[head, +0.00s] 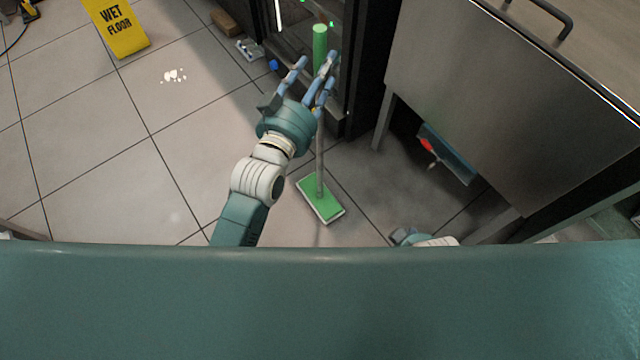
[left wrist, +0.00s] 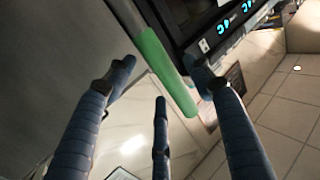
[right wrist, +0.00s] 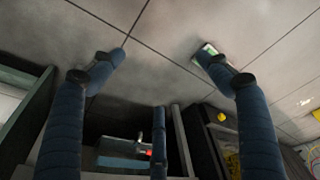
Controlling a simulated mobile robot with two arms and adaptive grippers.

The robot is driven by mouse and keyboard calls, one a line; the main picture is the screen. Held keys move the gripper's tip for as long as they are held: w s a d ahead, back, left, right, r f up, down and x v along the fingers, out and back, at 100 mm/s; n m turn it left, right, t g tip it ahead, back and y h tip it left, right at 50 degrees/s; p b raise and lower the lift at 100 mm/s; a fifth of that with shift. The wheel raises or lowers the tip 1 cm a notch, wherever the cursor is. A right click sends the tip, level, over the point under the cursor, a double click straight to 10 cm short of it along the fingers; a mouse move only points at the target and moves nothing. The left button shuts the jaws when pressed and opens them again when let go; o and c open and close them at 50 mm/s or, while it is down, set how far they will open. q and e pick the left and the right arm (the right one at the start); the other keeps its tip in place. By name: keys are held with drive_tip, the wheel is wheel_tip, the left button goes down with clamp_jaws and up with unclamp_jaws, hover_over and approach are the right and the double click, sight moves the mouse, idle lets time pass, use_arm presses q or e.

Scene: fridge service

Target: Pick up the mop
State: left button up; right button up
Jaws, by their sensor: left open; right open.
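The mop stands upright on the floor, with a green grip (head: 320,40) on top, a grey pole and a flat green head (head: 321,199). My left gripper (head: 313,75) is open beside the upper pole, just below the grip in the head view. In the left wrist view the green grip (left wrist: 165,68) shows between the spread fingers; I cannot tell whether they touch it. My right gripper (right wrist: 160,65) is open and empty, low near the floor. In the head view only part of it (head: 405,236) shows. A finger partly hides the mop head in the right wrist view.
A steel counter (head: 480,90) stands at the right, with a blue and red object (head: 447,155) beneath it. A dark cabinet (head: 365,60) stands behind the mop. A yellow wet floor sign (head: 117,28) and white spill (head: 173,75) are left. Floor between is clear.

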use_arm(q)
drive_tip(key=shift+x, duration=1.5)
drive_tip(key=shift+a, duration=0.1)
clamp_jaws()
drive_tip(key=shift+r, duration=0.15)
use_arm(e)
drive_tip(key=shift+w+v, duration=0.2)
drive_tip(key=shift+v, duration=0.65)
use_arm(q)
drive_tip(key=shift+r, duration=0.1)
use_arm(e)
drive_tip(key=shift+r, duration=0.1)
